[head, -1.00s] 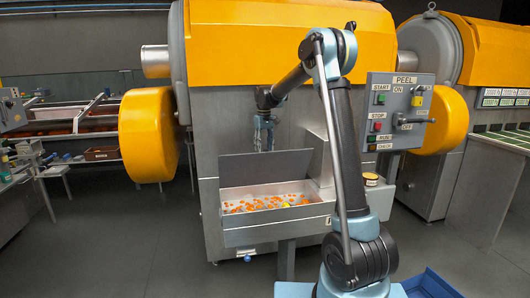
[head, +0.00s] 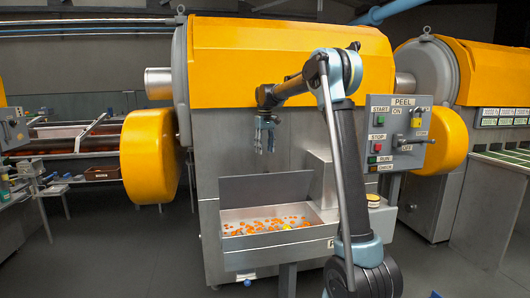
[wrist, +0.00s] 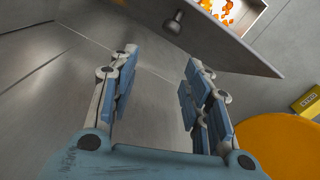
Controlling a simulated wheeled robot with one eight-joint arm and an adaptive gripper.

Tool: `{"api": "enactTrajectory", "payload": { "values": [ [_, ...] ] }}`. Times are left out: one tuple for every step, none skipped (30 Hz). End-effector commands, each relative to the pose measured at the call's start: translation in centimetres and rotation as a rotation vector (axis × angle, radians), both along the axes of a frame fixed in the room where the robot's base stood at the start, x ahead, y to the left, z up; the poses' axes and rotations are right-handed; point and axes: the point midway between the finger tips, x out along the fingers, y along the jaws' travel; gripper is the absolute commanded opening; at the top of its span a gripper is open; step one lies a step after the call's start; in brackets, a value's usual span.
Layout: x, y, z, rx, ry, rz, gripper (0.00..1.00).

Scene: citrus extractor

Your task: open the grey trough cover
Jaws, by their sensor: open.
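The grey trough cover (head: 265,189) stands raised, nearly upright, at the back of the trough. The open trough (head: 262,256) below it shows orange pieces inside. In the wrist view the cover (wrist: 222,35) crosses the upper right, with a round grey knob (wrist: 172,22) on its face. My gripper (head: 265,151) hangs fingers-down above the cover's top edge, in front of the machine body. In the wrist view my gripper (wrist: 158,72) is open, with nothing between the fingers and clear of the knob.
The grey and yellow machine body (head: 285,65) stands close behind my gripper. The PEEL control panel (head: 399,137) is to the right, beyond my arm. A yellow drum (head: 150,157) sticks out at the left. Floor (head: 115,245) at the lower left is clear.

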Motion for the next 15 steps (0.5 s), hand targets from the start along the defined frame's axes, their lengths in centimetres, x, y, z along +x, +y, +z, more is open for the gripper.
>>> {"api": "enactTrajectory", "payload": {
  "values": [
    [0.0, 0.0, 0.0, 0.000, -0.001, 0.005, 0.29],
    [-0.1, 0.1, 0.0, -0.001, -0.003, 0.014, 0.23],
    [-0.4, 0.4, -0.1, -0.003, -0.008, 0.035, 0.14],
    [-0.6, 0.6, -0.1, -0.005, -0.013, 0.059, 0.07],
    [-0.9, 0.9, -0.2, -0.008, -0.021, 0.091, 0.00],
    [-1.4, 1.4, -0.3, -0.014, -0.035, 0.145, 0.00],
    [-1.9, 1.8, -0.4, -0.020, -0.046, 0.197, 0.00],
    [-2.5, 2.3, -0.5, -0.027, -0.059, 0.255, 0.00],
    [-3.2, 3.0, -0.6, -0.038, -0.080, 0.341, 0.00],
    [-3.9, 3.6, -0.8, -0.048, -0.094, 0.409, 0.00],
    [-4.5, 4.1, -0.9, -0.058, -0.111, 0.480, 0.00],
    [-5.4, 4.7, -1.1, -0.074, -0.130, 0.574, 0.00],
    [-6.0, 5.3, -1.2, -0.086, -0.145, 0.646, 0.00],
    [-6.7, 5.7, -1.3, -0.099, -0.160, 0.717, 0.00],
    [-7.6, 6.4, -1.5, -0.117, -0.179, 0.811, 0.00]
  ]
}}
